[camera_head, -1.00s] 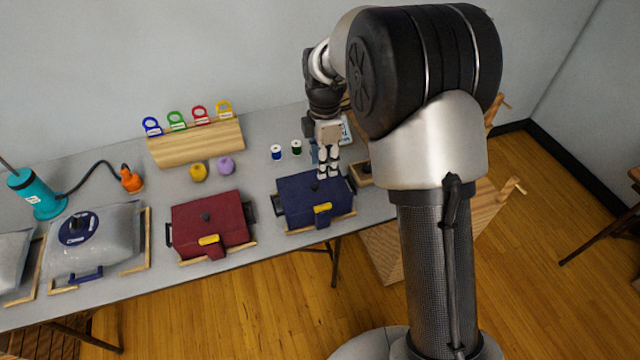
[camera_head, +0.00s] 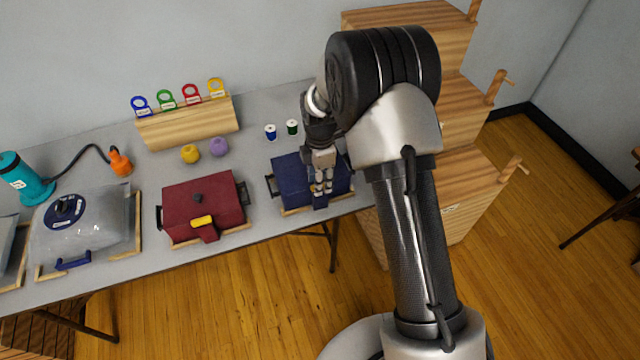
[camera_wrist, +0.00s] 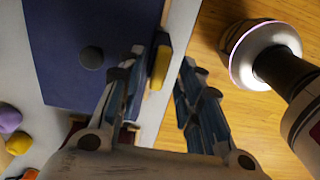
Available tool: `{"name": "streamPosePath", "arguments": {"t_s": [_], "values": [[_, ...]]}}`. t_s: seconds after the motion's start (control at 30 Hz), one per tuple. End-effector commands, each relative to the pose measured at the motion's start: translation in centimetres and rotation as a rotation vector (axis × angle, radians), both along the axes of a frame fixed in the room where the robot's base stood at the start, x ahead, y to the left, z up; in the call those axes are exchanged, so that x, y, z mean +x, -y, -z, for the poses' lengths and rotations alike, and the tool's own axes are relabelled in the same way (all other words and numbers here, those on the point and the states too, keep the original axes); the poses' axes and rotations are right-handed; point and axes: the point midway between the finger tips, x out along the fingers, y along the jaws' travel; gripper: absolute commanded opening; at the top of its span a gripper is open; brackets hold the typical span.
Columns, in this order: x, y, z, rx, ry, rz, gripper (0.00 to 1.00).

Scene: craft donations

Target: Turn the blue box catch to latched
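The blue box (camera_head: 290,174) lies on the table right of the red box, inside a wooden frame. In the wrist view its dark blue lid (camera_wrist: 70,45) with a round dark knob fills the upper left. The yellow catch (camera_wrist: 160,66) is on the box's front edge and appears between my fingertips. I cannot tell whether they touch it. My gripper (camera_head: 321,190) is over the front of the blue box and hides the catch in the head view. In the wrist view my gripper (camera_wrist: 163,62) has its fingers apart, one on each side of the catch.
The red box (camera_head: 204,203) with its own yellow catch stands to the left. Blue and green spools (camera_head: 270,132) and yellow and purple balls (camera_head: 219,147) lie behind. A wooden rack (camera_head: 188,124) holds coloured tags. Wooden drawers (camera_head: 462,110) stand to the right. Floor lies beyond the table's front edge.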

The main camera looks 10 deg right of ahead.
Motion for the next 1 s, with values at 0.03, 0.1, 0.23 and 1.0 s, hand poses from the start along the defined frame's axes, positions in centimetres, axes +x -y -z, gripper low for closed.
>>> {"name": "streamPosePath", "arguments": {"t_s": [0.03, 0.1, 0.23, 1.0], "values": [[0.0, 0.0, 0.49, 0.0, 0.0, 0.0, 0.33], [0.01, 0.0, 0.78, 0.0, 0.0, 0.0, 0.33], [0.03, -0.01, 0.95, 0.0, 0.001, 0.0, 0.33], [0.02, 0.0, 0.91, 0.0, 0.001, 0.0, 0.0]]}}
